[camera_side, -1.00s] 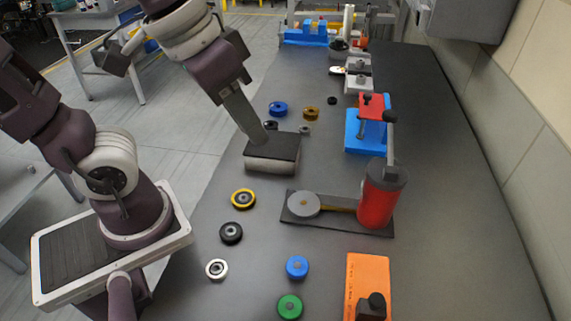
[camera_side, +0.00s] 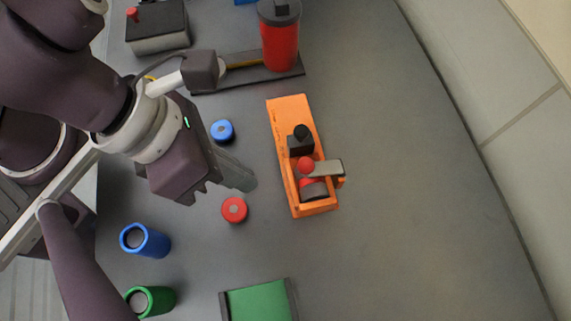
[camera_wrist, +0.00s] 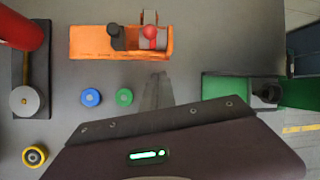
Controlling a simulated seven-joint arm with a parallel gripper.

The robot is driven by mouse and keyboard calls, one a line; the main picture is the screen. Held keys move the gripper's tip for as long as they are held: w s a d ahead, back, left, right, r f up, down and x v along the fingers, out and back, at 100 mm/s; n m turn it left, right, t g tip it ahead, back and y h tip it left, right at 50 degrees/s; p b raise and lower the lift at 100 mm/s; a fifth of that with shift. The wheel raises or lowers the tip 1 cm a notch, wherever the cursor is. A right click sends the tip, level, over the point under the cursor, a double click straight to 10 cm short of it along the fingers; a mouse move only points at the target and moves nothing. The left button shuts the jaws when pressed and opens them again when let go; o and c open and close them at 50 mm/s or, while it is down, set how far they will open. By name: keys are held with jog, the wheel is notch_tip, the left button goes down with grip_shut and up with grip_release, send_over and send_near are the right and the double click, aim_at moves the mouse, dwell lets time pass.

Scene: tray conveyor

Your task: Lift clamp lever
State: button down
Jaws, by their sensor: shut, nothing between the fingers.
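The clamp has a long orange base (camera_side: 291,108) on the grey bench, right of my gripper in the side view; the base also shows at the top of the wrist view (camera_wrist: 88,42). A red ball knob (camera_side: 306,165) sits at its near end, beside a grey bar (camera_side: 327,168); the knob shows in the wrist view (camera_wrist: 150,32). A black knob (camera_side: 302,132) stands farther along the base. My gripper (camera_side: 245,181) is shut and empty, left of the clamp and apart from it. Its fingers point toward the clamp in the wrist view (camera_wrist: 158,77).
A red disc (camera_side: 234,210) and a blue disc (camera_side: 222,131) lie near my gripper. Blue (camera_side: 145,240) and green (camera_side: 150,301) cylinders stand at lower left. A red canister (camera_side: 280,40) stands behind. Bench right of the clamp is clear.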

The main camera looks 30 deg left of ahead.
aim_at(323, 167)
jog(key=x, duration=0.7)
jog(key=shift+f, duration=0.4)
jog(key=shift+w+d+r, duration=0.35)
jog(key=shift+w+r, duration=0.45)
jog(key=shift+w, duration=0.05)
jog(key=shift+w+d+r, duration=0.15)
jog(key=shift+w+r, duration=0.35)
jog(key=shift+w, duration=0.05)
jog(key=shift+w+d+r, duration=0.1)
jog(key=shift+r, duration=0.05)
jog(key=shift+r, duration=0.1)
